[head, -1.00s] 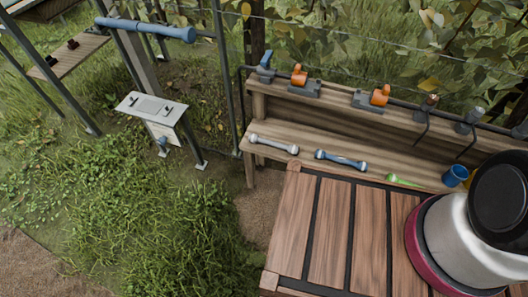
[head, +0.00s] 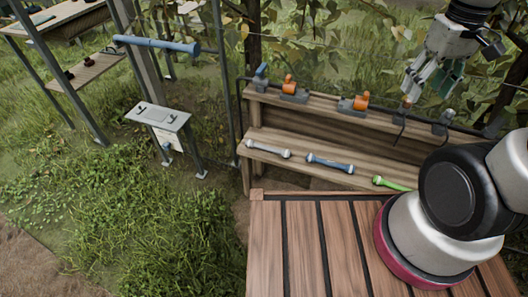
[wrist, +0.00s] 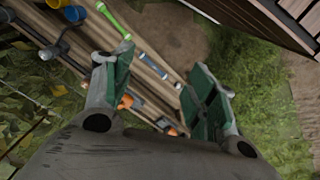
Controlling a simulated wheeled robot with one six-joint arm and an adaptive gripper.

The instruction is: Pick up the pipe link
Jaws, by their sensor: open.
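Three pipe links lie in a row on the lower shelf of a wooden bench: a grey one (head: 268,149), a blue one (head: 330,163) and a green one (head: 392,184), the last partly behind my arm. The task does not say which is meant. Another blue pipe (head: 157,45) is up on the post at left. My gripper (head: 432,84) is open and empty, high above the right part of the bench. In the wrist view, the green link (wrist: 115,21) and the blue link (wrist: 152,64) show beyond the spread green-padded fingers, well apart from them.
The bench's upper shelf holds orange-topped clamps (head: 289,87) and dark hooks along a rail. A grey panel stand (head: 158,116) is at left. Yellow and blue cups (wrist: 74,14) show in the wrist view. Vines and wires are behind the bench.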

